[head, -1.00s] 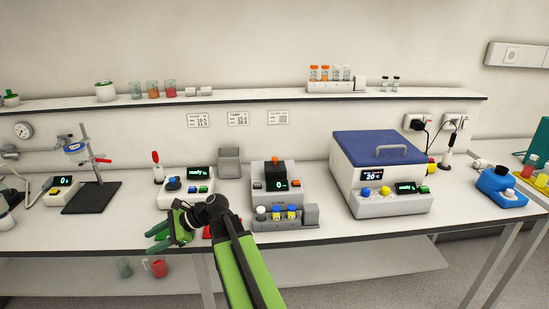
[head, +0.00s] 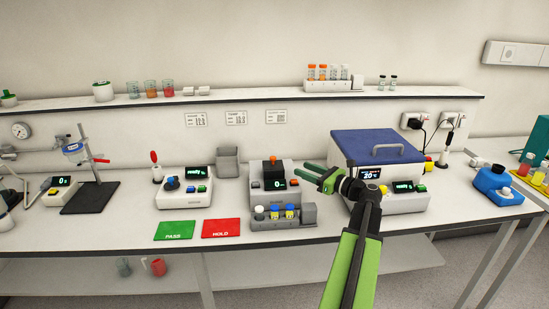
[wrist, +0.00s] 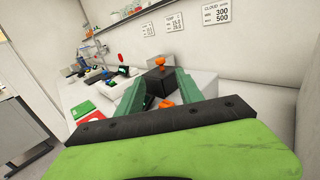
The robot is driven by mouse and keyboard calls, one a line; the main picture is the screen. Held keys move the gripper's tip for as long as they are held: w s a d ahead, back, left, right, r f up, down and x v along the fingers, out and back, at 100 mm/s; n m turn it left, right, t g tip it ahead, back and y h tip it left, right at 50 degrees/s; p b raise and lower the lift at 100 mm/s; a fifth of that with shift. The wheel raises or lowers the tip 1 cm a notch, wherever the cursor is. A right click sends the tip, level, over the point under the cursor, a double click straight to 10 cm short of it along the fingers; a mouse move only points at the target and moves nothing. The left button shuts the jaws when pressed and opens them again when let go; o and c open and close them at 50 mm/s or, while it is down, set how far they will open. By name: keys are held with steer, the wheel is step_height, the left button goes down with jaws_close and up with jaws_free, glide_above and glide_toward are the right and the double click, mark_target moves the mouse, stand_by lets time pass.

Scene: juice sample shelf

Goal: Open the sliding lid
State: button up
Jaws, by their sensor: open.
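A black block-shaped lid (head: 273,172) with an orange knob (head: 272,157) sits on a small grey meter (head: 286,195) at the middle of the bench. The lid is also in the wrist view (wrist: 158,83), beyond my fingers. My gripper (head: 307,174) is open and empty, to the right of this lid and apart from it, fingers pointing left. A larger white bath (head: 395,206) at the right has a closed blue lid (head: 372,146) with a grey handle. My wrist covers the bath's front left corner. Both fingers show in the wrist view (wrist: 159,78).
A rack (head: 281,224) with several capped vials stands in front of the meter. Green PASS (head: 174,230) and red HOLD (head: 221,228) mats lie to its left. A grey open box (head: 228,161) stands behind. The bench's front right stretch is clear.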

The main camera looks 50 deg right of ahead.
mark_target(275, 158)
steer(key=w, duration=0.5)
steer(key=w+a, duration=0.1)
steer(key=w, duration=0.9)
steer(key=shift+w+a, duration=0.1)
steer(key=shift+a, duration=0.05)
jaws_close()
stand_by(0.6)
